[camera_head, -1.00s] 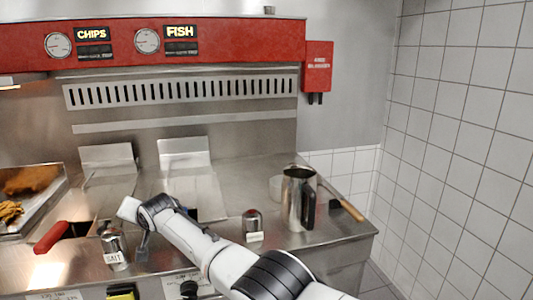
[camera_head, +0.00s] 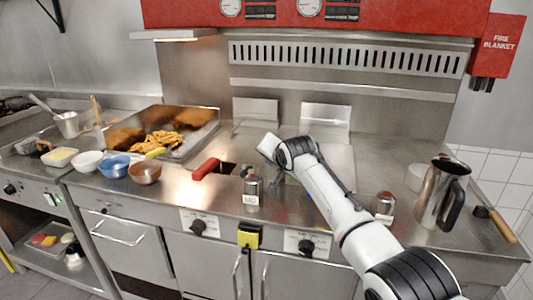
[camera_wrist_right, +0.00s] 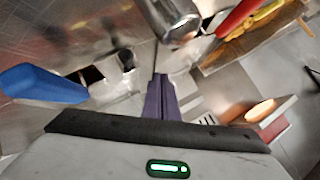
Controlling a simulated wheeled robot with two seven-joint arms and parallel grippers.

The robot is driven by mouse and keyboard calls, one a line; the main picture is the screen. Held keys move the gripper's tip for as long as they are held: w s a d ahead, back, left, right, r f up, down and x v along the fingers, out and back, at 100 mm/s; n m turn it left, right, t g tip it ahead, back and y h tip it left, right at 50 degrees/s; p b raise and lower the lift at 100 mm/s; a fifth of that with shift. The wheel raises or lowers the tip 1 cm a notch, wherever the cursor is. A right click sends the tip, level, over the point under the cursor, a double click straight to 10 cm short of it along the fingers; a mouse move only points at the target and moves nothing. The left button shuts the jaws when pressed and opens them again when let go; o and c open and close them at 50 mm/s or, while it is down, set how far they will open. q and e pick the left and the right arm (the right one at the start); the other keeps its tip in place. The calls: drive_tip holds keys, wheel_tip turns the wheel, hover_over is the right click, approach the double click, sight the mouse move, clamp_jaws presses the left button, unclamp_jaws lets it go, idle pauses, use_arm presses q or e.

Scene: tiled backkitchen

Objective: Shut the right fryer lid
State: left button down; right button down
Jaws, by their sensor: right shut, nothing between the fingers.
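The right fryer lid (camera_head: 339,157) looks like a flat steel plate lying low over the right fryer, with its upright back panel (camera_head: 325,118) behind it. My right arm crosses in front and hides part of it, so I cannot tell whether it is fully down. My right gripper (camera_wrist_right: 161,85) is shut and empty in the right wrist view, over the worktop. In the head view its fingers are mostly hidden by the wrist at the fryer's front left. A blue handle (camera_wrist_right: 42,84) lies beside a dark opening in the wrist view. My left gripper is not in view.
A red handle (camera_head: 206,169) and salt shaker (camera_head: 252,191) are left of my wrist. Another shaker (camera_head: 384,204) and a steel jug (camera_head: 441,196) stand to the right. A tray of fried food (camera_head: 180,150) and several bowls are farther left.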

drive_tip(key=s+a+r, duration=0.2)
drive_tip(key=s+r, duration=0.3)
drive_tip(key=s, duration=0.1)
drive_tip(key=shift+r+b, duration=0.3)
drive_tip(key=shift+a, duration=0.1)
drive_tip(key=w+d+f, duration=0.1)
drive_tip(key=w+f, duration=0.1)
drive_tip(key=f, duration=0.1)
drive_tip(key=w+d+f, duration=0.1)
drive_tip(key=w+f, duration=0.1)
drive_tip(key=f, duration=0.1)
drive_tip(key=w+d+f, duration=0.1)
drive_tip(key=w+f, duration=0.2)
drive_tip(key=f, duration=0.1)
drive_tip(key=shift+w+d, duration=0.1)
drive_tip(key=shift+d, duration=0.05)
drive_tip(key=shift+f, duration=0.2)
drive_tip(key=shift+d, duration=0.1)
